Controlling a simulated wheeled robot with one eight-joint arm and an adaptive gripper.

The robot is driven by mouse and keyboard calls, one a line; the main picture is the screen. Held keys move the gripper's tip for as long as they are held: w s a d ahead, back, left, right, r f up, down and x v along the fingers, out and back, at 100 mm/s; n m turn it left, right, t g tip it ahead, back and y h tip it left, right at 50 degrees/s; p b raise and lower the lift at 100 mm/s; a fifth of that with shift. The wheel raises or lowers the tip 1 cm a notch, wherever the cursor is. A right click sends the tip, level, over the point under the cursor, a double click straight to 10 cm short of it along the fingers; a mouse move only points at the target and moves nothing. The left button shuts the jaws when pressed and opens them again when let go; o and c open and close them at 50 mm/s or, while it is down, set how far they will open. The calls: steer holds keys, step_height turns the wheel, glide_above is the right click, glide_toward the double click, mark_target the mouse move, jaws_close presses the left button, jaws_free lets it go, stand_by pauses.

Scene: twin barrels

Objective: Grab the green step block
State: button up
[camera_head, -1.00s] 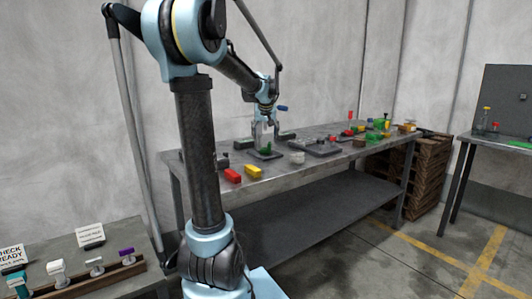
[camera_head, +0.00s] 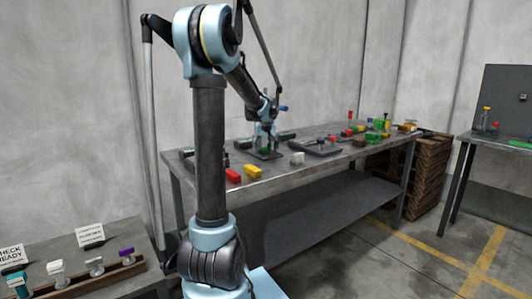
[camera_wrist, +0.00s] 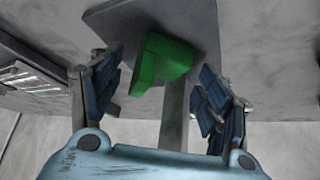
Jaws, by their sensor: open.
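The green step block (camera_wrist: 163,62) shows in the wrist view between the two blue-padded fingers of my gripper (camera_wrist: 160,95), with a visible gap to the right finger and a smaller one to the left. It is on a dark grey plate (camera_wrist: 205,25). In the head view my gripper (camera_head: 265,138) is over the small plate (camera_head: 272,155) on the long bench, and the green block (camera_head: 264,150) is small and partly hidden by the fingers. My gripper is open around the block.
A white piece (camera_head: 297,158) and a dark tray (camera_head: 316,150) are to the right. Several coloured items crowd the bench's far end.

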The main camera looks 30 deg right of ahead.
steer(key=shift+w+d+f, duration=0.1)
steer(key=shift+f, duration=0.05)
jaws_close()
stand_by(0.4)
